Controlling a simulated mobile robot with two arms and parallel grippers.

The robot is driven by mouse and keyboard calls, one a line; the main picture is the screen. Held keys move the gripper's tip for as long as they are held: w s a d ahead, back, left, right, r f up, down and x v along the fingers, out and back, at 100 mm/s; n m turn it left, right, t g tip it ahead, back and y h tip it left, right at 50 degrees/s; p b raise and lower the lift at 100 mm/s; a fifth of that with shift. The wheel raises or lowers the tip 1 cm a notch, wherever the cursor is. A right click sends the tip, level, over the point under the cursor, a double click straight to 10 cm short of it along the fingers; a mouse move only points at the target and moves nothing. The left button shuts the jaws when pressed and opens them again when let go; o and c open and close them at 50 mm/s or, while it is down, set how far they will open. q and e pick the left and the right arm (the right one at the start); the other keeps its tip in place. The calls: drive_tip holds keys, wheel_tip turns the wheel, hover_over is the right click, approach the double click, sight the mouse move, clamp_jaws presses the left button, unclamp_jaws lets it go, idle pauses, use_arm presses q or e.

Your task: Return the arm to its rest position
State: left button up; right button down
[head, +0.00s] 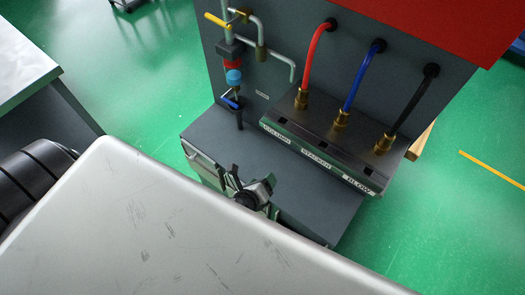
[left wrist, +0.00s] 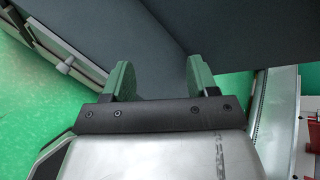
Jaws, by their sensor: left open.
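In the left wrist view, my left gripper (left wrist: 158,65) is open with nothing between its two greenish, shiny fingers. A dark grey surface lies beyond the fingertips; I cannot tell how far off it is. My right gripper is in neither view.
A grey machine (head: 285,170) stands ahead, with a red hose (head: 314,55), a blue hose (head: 361,75) and a black hose (head: 413,100). A grey-topped table (head: 22,65) is at left. Green floor (head: 450,215) is clear at right.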

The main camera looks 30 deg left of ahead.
use_arm(q)
drive_tip(key=s+a+f+n+g, duration=0.25)
drive_tip(key=s+f+n, duration=0.25)
drive_tip(key=f, duration=0.3)
drive_tip(key=s+a+f+n+g, duration=0.1)
drive_tip(key=s+f+n+g, duration=0.2)
drive_tip(key=s+f+n, duration=0.4)
drive_tip(key=s+a+f+n+g, duration=0.1)
drive_tip(key=s+f+n+g, duration=0.1)
drive_tip(key=s+f+n, duration=0.3)
drive_tip(key=s+a+f+n+g, duration=0.1)
drive_tip(key=s+f+n+g, duration=0.2)
drive_tip(key=s, duration=1)
wheel_tip(320, 180, down, 3)
drive_tip(key=n, duration=0.4)
drive_tip(key=shift+s+f+b, duration=0.2)
drive_tip(key=shift+s+b, duration=0.15)
drive_tip(key=shift+g, duration=0.25)
